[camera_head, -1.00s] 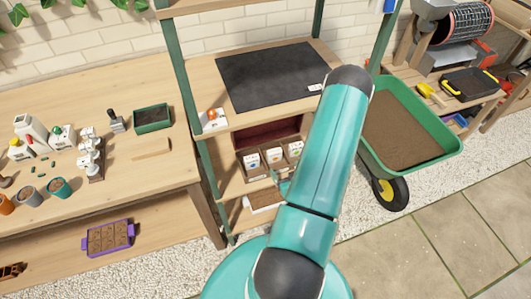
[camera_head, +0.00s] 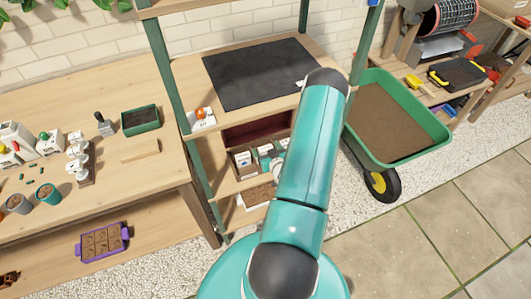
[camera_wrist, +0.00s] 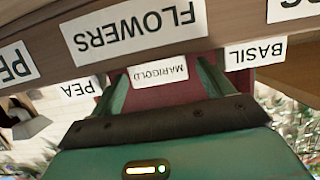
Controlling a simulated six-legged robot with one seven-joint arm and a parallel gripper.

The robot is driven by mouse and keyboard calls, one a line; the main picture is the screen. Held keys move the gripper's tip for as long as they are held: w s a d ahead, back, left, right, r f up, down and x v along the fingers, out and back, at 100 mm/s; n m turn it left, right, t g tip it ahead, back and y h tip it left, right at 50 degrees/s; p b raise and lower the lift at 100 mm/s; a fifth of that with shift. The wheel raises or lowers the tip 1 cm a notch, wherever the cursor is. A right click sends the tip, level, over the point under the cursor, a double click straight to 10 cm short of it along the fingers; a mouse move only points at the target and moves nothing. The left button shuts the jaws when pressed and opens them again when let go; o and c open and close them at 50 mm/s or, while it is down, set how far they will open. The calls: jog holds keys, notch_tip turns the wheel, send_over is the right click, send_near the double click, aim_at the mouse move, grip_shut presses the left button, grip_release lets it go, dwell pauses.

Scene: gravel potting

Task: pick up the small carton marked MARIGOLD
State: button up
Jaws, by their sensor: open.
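The MARIGOLD carton shows its white label upside down in the wrist view (camera_wrist: 158,72), between my two fingers. In the head view the middle carton (camera_head: 265,150) on the shelf is partly covered by my gripper (camera_head: 268,166). My gripper is open, with a teal finger on either side of the MARIGOLD label in the wrist view (camera_wrist: 160,76). I cannot tell whether the fingers touch the carton. The PEA label (camera_wrist: 82,89) is left of the fingers and the BASIL label (camera_wrist: 256,52) right of them.
A wooden shelf edge with a FLOWERS label (camera_wrist: 133,30) crosses close to the fingers in the wrist view. A dark mat (camera_head: 262,72) lies on the board above the cartons. A green wheelbarrow (camera_head: 440,128) stands to the right, a potting bench (camera_head: 130,185) to the left.

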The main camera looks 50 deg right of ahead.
jog(key=shift+w+d+f, duration=0.15)
jog(key=shift+w+d, duration=0.1)
jog(key=shift+w, duration=0.25)
jog(key=shift+c, duration=0.2)
jog(key=c, duration=1)
jog(key=shift+r, duration=0.3)
